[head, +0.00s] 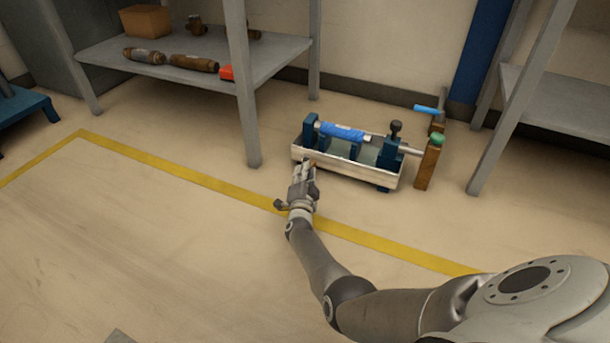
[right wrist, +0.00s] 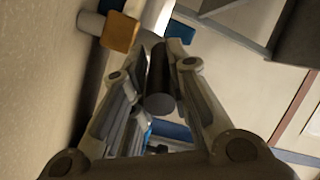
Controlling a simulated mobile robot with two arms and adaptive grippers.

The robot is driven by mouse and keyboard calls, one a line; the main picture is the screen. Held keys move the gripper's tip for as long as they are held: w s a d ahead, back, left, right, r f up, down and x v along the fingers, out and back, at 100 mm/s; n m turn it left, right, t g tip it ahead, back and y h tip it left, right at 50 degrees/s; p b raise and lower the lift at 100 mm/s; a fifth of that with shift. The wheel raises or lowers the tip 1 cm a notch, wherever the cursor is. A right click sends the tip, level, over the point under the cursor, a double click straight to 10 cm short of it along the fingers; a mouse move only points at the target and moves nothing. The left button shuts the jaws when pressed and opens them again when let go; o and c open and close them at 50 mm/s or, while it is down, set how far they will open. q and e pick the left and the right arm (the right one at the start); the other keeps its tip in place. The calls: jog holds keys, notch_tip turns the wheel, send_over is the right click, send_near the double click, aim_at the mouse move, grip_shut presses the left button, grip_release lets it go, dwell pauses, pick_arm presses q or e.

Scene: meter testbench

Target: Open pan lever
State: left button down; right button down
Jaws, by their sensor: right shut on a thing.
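The testbench (head: 318,167) is a low white pan on the floor, with blue supports holding a blue cylindrical meter (head: 342,132). My right gripper (head: 308,168) is at the pan's left front corner. In the right wrist view its fingers (right wrist: 160,85) are shut on a dark round bar (right wrist: 160,78), which looks like the pan lever's handle. In the head view the gripper hides this handle. A brown-orange block (right wrist: 120,32) shows just beyond the fingertips in the right wrist view. My left gripper is not in view.
A brown post with a green knob (head: 437,139) and a blue-handled crank (head: 426,109) stand at the bench's right end. A grey shelf (head: 190,80) stands behind left, another shelf (head: 560,110) at right. Floor in front is clear, with a yellow line (head: 215,183).

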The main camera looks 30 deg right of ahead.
jog(key=shift+d+r, duration=0.1)
jog(key=shift+r, duration=0.05)
dwell(0.3)
jog(key=c, duration=1.3)
grip_release()
jog(key=shift+r, duration=0.1)
